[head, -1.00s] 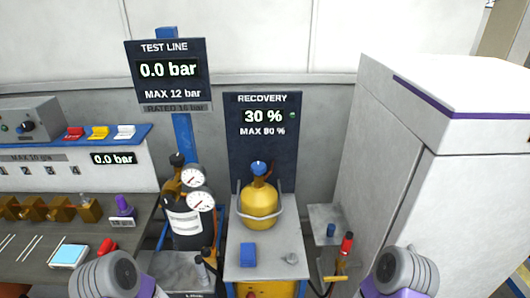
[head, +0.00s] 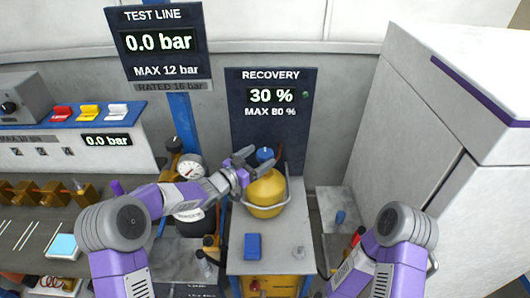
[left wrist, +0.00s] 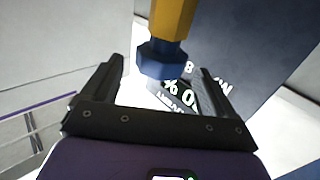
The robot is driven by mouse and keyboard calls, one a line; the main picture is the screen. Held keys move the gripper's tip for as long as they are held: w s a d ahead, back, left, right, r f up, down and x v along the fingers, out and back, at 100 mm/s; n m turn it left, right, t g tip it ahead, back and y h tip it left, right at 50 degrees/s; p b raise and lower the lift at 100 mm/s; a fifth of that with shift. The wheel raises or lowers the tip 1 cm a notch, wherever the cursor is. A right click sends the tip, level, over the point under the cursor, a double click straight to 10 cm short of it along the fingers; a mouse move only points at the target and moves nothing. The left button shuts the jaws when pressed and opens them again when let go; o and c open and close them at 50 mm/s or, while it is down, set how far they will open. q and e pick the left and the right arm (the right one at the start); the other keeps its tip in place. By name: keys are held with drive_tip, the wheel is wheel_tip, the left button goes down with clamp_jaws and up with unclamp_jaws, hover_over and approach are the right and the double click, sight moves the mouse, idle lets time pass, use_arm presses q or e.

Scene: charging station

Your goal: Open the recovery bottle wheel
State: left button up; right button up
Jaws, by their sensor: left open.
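The recovery bottle (head: 265,194) is yellow and stands on a grey cart top below the RECOVERY display. Its blue wheel (head: 265,154) is at the top. My left gripper (head: 250,157) is open beside the bottle's top, with its fingers near the wheel. In the left wrist view the blue wheel (left wrist: 161,60) shows between and beyond the two open fingers (left wrist: 160,80), with the yellow bottle neck above it. I cannot tell if a finger touches it. My right arm (head: 375,260) shows at lower right; its gripper is not in view.
The RECOVERY display (head: 270,100) reads 30 % and stands behind the bottle. A blue block (head: 252,246) lies on the cart top (head: 280,235) in front. A gauge (head: 188,167) on a black cylinder is left, partly behind my left arm. A white cabinet (head: 400,140) bounds the right.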

sight(259, 157)
use_arm(q)
drive_tip(key=shift+x, duration=1.75)
